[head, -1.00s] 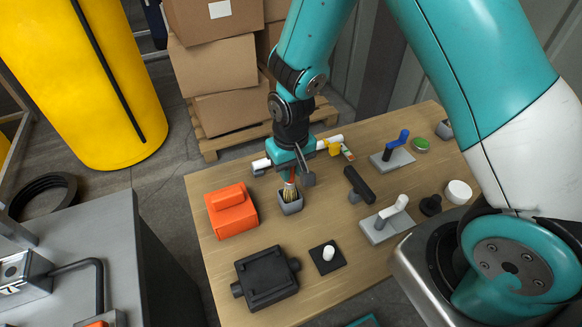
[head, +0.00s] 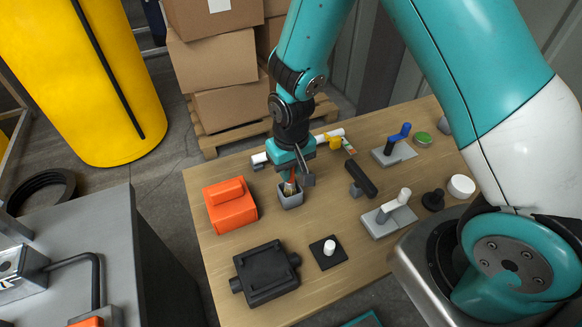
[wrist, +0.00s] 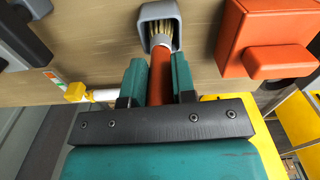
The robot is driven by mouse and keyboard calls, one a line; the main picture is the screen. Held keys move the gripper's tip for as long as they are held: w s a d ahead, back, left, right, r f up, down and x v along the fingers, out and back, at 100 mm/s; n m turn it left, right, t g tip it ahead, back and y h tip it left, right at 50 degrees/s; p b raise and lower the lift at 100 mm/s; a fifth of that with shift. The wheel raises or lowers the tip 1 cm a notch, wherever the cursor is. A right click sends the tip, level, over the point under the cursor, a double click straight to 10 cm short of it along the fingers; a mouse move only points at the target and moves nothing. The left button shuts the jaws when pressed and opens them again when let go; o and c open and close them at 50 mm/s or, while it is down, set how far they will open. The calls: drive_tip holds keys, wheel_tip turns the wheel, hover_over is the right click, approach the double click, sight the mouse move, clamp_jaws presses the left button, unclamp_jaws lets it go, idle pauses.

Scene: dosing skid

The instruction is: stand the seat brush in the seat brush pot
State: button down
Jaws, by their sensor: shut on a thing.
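The seat brush (wrist: 160,75) has a red-orange handle and pale bristles. My gripper (wrist: 159,80) is shut on its handle, with a finger on each side. In the head view my gripper (head: 291,178) points down over the grey seat brush pot (head: 291,201). The bristle end is down at the pot's opening and looks to be inside its rim. The wrist view also shows the bristles within the mouth of the pot (wrist: 146,14). Whether the brush touches the pot's floor is hidden.
An orange box (head: 230,207) stands close left of the pot. A black housing (head: 265,274) and a white peg on a black plate (head: 328,252) are nearer. A white pipe (head: 330,136) lies behind, and a black T-shaped piece (head: 361,180) lies to the right.

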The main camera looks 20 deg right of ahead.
drive_tip(key=shift+f, duration=0.4)
drive_tip(key=c, duration=0.9)
unclamp_jaws()
drive_tip(key=shift+o, duration=0.2)
wheel_tip(320, 180, up, 18)
drive_tip(key=b, duration=0.1)
drive_tip(key=shift+f+b, duration=0.25)
drive_tip(key=shift+b, duration=0.1)
drive_tip(key=shift+s+r, duration=0.1)
